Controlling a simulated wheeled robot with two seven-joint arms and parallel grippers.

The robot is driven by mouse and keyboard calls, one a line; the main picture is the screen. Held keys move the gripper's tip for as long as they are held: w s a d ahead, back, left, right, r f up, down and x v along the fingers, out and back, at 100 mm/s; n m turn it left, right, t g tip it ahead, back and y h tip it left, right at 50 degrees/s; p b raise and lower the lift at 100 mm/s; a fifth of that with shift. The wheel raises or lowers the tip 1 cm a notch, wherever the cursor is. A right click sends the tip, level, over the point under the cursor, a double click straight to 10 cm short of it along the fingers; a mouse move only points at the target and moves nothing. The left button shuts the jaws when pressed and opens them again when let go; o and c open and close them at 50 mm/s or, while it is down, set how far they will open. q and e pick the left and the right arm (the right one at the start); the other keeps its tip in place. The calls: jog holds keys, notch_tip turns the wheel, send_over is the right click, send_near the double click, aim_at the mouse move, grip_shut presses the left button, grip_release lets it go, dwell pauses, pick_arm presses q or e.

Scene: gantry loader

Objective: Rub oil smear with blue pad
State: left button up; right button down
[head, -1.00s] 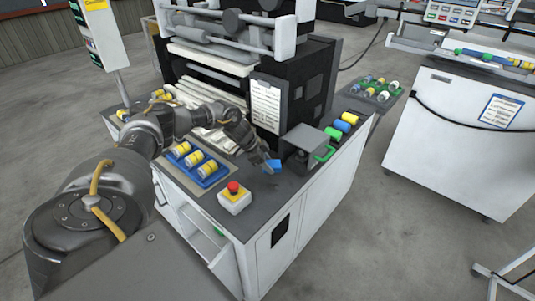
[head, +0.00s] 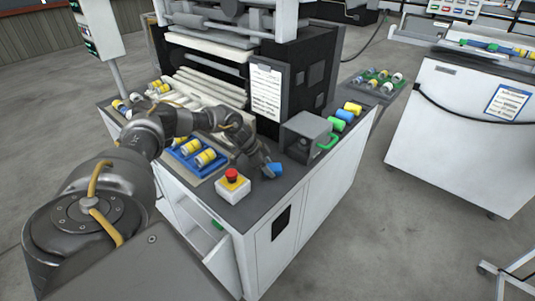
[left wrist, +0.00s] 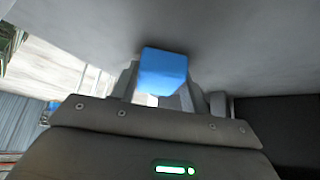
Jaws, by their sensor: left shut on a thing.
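My left gripper (head: 265,170) is shut on a blue pad (head: 274,170) over the dark worktop, to the right of the red-topped button box. In the left wrist view the blue pad (left wrist: 163,72) sits between the two fingers, against or very near a plain grey surface. I cannot tell whether the pad touches the worktop. I cannot make out an oil smear in either view; it may be hidden under the pad or gripper. My right gripper is not in view.
The emergency-stop box (head: 232,185) stands close to the left of the pad. A blue tray (head: 186,159) of yellow-and-white rolls lies behind it. A grey box (head: 305,135) with a green handle stands to the right. The worktop's front edge is near.

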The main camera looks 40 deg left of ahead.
aim_at(276, 171)
pick_arm(q)
jog(key=shift+d, duration=0.65)
jog(key=shift+w+d, duration=0.1)
jog(key=shift+d, duration=1.05)
jog(key=shift+a+f, duration=0.1)
jog(key=shift+a, duration=0.25)
jog(key=shift+a+b, duration=0.35)
jog(key=shift+a, duration=1.25)
notch_tip(276, 171, up, 3)
jog(key=shift+f+p, duration=0.1)
jog(key=shift+p, duration=0.85)
jog(key=shift+r+p, duration=0.2)
jog(key=shift+p, duration=0.1)
notch_tip(276, 171, up, 5)
jog(key=p, duration=0.4)
jog(key=shift+p, duration=0.3)
